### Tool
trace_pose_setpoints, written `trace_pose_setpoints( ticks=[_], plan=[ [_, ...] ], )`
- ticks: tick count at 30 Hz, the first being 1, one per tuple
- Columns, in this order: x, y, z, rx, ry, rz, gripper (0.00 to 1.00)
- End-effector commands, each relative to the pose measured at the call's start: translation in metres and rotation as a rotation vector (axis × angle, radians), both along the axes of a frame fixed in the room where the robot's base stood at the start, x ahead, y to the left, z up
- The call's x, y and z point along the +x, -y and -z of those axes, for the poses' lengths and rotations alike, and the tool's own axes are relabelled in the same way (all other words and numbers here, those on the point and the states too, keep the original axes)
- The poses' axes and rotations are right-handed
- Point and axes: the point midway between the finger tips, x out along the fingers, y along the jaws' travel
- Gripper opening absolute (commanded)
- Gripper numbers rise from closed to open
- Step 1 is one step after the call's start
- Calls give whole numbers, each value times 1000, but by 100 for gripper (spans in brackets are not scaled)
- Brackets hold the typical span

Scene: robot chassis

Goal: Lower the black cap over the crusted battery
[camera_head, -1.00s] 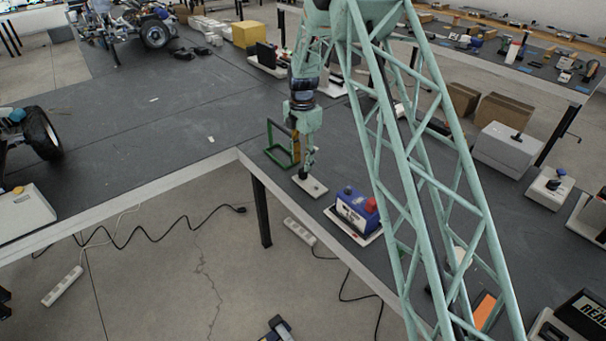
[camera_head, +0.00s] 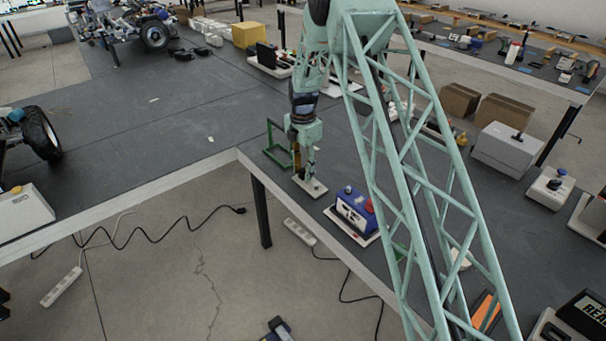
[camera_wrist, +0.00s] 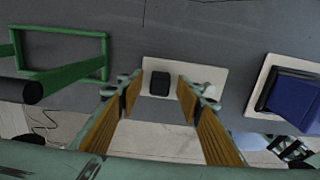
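The black cap (camera_wrist: 160,84) sits on a pale plate (camera_wrist: 215,72) in the wrist view, centred between the fingers of my gripper (camera_wrist: 158,98). The fingers have wood-coloured pads and are apart, with a gap on each side of the cap. In the head view my gripper (camera_head: 309,176) hangs low over the plate (camera_head: 318,187) and hides the cap. The blue battery (camera_head: 353,210) stands on its own pale base to the right, with a red terminal and a blue one on top. It also shows at the right of the wrist view (camera_wrist: 298,102).
A green frame (camera_head: 272,148) stands close left of my gripper; it also shows in the wrist view (camera_wrist: 105,45). The table's front edge (camera_head: 285,183) is close by. Beyond the battery are a grey box (camera_head: 503,150) and cartons (camera_head: 460,100).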

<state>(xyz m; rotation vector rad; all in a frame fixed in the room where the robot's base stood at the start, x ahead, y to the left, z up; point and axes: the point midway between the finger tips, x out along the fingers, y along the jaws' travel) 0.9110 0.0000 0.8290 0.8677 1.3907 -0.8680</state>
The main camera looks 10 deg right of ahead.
Motion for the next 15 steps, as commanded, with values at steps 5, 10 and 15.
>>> trace_pose_setpoints(
  ticks=[5, 10, 15],
  plan=[
    [0, 0, 0, 0, 0, 0, 33],
    [0, 0, 0, 0, 0, 0, 25],
    [0, 0, 0, 0, 0, 0, 11]
  ],
)
